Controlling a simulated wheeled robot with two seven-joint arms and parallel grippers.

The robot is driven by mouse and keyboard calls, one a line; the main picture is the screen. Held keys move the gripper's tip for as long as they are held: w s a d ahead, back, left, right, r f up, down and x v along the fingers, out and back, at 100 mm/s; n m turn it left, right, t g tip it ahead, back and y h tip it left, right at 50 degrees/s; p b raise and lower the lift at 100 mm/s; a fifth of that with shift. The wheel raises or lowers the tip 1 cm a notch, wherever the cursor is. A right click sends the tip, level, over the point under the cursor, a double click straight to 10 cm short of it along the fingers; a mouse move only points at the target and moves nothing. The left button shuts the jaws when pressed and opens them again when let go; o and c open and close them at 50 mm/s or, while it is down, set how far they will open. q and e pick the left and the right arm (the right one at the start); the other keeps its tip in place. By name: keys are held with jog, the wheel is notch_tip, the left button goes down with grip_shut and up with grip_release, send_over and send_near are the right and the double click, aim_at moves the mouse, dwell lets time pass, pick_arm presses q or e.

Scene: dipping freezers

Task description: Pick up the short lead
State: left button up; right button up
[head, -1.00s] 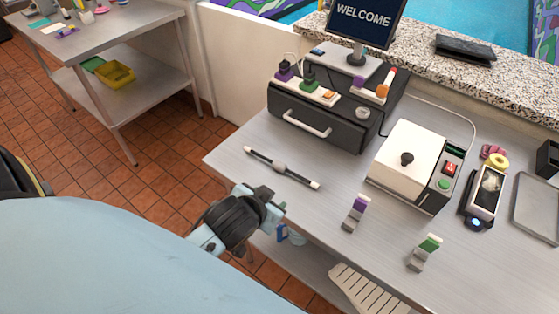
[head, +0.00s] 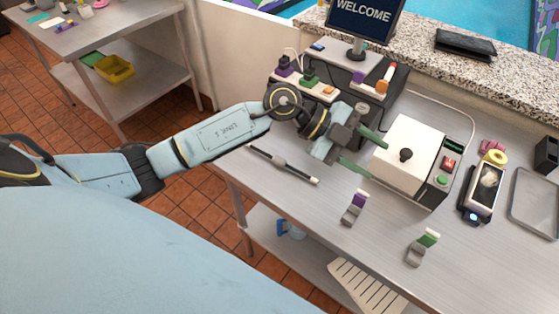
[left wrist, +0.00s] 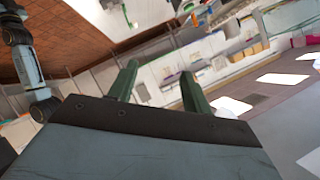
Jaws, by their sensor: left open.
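A short dark lead (head: 283,163) with pale ends and a grey middle lies flat on the steel counter, left of centre in the head view. My left gripper (head: 363,152) is above the counter, right of the lead and apart from it. Its two green fingers are spread and empty, pointing toward the white box. In the left wrist view the open fingers (left wrist: 159,86) show with nothing between them, and I cannot make out the lead there. My right gripper does not show.
A white-lidded box (head: 410,150) stands close to the left fingers. A black drawer unit (head: 290,109), partly hidden by my arm, is behind. The counter (head: 300,205) is clear in front of the lead.

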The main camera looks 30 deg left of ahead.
pick_arm(q)
jog(key=w+a+f+n+g+y, duration=0.1)
jog(key=a+f+y, duration=0.15)
jog(key=a, duration=0.25)
jog(key=w+a+f+g+y, duration=0.1)
jog(key=a+f+y, duration=0.1)
jog(key=a+y, duration=0.2)
jog(key=n+g+y, duration=0.1)
jog(key=n+y, duration=0.3)
jog(key=y, duration=0.2)
send_over(277, 158)
notch_tip(277, 158, down, 13)
jog(key=shift+p, duration=0.55)
jog(key=c, duration=1.1)
